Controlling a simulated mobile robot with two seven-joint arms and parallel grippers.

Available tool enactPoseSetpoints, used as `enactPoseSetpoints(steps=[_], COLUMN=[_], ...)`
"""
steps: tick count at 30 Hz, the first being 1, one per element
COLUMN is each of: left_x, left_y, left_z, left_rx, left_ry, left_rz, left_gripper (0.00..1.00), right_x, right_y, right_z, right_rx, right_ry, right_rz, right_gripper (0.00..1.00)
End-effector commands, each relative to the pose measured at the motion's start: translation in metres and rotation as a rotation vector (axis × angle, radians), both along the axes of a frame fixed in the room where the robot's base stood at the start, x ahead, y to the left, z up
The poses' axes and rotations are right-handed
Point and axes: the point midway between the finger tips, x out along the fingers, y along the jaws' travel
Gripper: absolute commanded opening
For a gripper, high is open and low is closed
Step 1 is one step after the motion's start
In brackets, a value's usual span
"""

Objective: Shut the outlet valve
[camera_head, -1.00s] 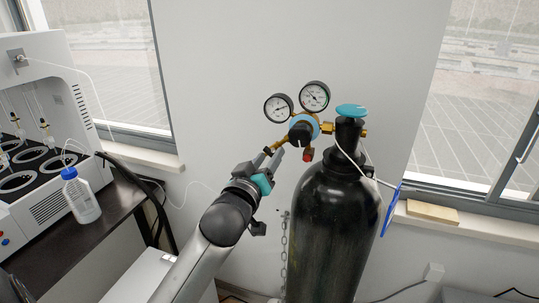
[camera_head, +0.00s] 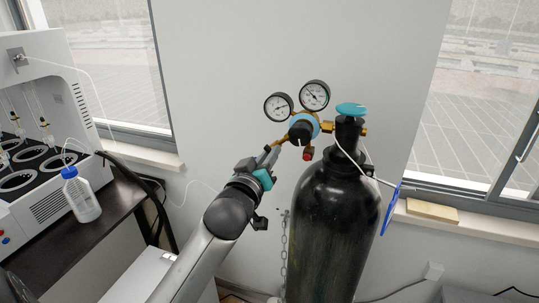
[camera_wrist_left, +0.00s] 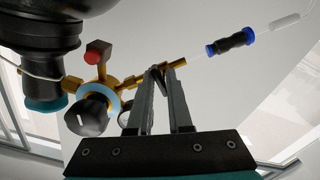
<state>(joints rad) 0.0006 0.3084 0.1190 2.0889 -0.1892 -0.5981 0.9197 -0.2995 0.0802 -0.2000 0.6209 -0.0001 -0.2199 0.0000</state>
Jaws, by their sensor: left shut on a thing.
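The outlet valve (camera_wrist_left: 157,78) is a small part on the brass outlet pipe (camera_wrist_left: 177,63) of the gas regulator. My left gripper (camera_head: 269,154) reaches the outlet from the lower left. In the left wrist view, its two grey fingers (camera_wrist_left: 163,75) stand on either side of the small valve part and are shut on it; the fingers hide much of it. The regulator has a blue ring, a black knob (camera_head: 299,132), a red knob (camera_head: 307,154) and two round gauges (camera_head: 314,96). My right gripper is not in view.
The black gas cylinder (camera_head: 335,220) with a teal handwheel (camera_head: 351,109) stands just right of my left gripper. A chain (camera_head: 284,250) hangs beside it. At left, a dark bench carries a white machine and a bottle (camera_head: 80,195). A black-and-blue connector (camera_wrist_left: 231,42) sits beyond the outlet.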

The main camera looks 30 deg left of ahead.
Motion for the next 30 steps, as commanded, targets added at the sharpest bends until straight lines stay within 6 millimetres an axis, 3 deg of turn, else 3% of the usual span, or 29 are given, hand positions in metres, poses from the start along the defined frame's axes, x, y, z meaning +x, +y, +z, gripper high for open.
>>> enactPoseSetpoints(steps=[10,19,29,30], left_x=[0.0,0.0,0.0,0.0], left_y=[0.0,0.0,0.0,0.0], left_z=[0.0,0.001,0.0,0.0], left_rx=[0.007,0.138,0.16,0.16], left_ry=[0.004,0.035,0.038,0.038], left_rz=[0.0,0.0,0.0,0.0], left_gripper=[0.0,0.0,0.0,0.24], right_x=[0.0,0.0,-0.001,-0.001], right_y=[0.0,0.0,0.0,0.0], right_z=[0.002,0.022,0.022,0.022], right_rx=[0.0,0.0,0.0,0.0], right_ry=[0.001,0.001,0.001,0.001], right_rz=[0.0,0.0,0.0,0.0], right_gripper=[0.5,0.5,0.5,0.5])
